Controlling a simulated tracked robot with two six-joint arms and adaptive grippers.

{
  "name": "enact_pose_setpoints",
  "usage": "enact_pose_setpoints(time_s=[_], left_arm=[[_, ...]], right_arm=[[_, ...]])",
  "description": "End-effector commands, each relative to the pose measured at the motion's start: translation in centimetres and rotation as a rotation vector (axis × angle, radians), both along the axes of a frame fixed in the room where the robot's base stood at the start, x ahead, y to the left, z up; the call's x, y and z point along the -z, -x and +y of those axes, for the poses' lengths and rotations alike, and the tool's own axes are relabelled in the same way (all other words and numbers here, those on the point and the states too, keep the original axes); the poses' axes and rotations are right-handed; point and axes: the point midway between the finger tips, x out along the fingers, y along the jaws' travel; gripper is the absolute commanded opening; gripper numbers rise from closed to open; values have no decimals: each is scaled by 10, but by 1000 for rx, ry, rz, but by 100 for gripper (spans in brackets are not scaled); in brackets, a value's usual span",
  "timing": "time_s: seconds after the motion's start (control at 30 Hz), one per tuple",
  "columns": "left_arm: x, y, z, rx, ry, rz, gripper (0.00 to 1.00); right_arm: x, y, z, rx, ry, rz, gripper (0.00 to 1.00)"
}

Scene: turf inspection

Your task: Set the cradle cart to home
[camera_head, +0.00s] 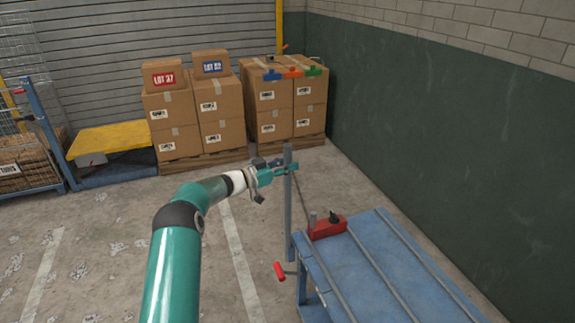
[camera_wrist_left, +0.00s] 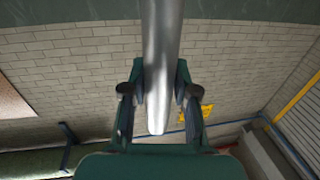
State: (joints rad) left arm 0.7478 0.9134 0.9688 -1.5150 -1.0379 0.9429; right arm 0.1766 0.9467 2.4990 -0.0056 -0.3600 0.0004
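A blue cart (camera_head: 372,270) with long rails along its top, which looks like the cradle cart, stands at the lower right. A grey upright post (camera_head: 289,215) rises at its far left corner. A red-handled crank (camera_head: 280,270) sticks out at its left side. My left gripper (camera_head: 287,167) is at the upper part of the post. In the left wrist view the post (camera_wrist_left: 160,60) lies between both fingers (camera_wrist_left: 160,82), which appear to press its sides. The cart's wheels and any home mark are not visible. My right gripper is not in view.
A red block (camera_head: 327,227) sits on the cart's far end. Boxes on pallets (camera_head: 198,125) stand at the back, beside a yellow-topped platform (camera_head: 110,138) and a blue cage trolley (camera_head: 40,130). A dark green wall (camera_head: 450,130) bounds the right.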

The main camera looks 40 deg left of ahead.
Motion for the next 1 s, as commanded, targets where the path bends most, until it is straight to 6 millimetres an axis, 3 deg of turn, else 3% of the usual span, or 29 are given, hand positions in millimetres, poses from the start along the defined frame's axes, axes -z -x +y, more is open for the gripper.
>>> enact_pose_setpoints(time_s=[0.03,0.13,0.17,0.57,0.77,1.0], left_arm=[[-6,0,7,-18,-3,-7,36],[-6,1,6,-17,-4,-8,52],[-6,1,6,-16,-4,-8,54],[-4,8,8,-14,-3,-4,54],[-4,36,18,-18,-1,-3,54],[-4,82,32,-18,-3,-4,54]], right_arm=[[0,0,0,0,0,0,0],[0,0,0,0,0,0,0],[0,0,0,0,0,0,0],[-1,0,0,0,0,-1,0],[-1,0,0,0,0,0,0],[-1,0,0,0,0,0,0]])
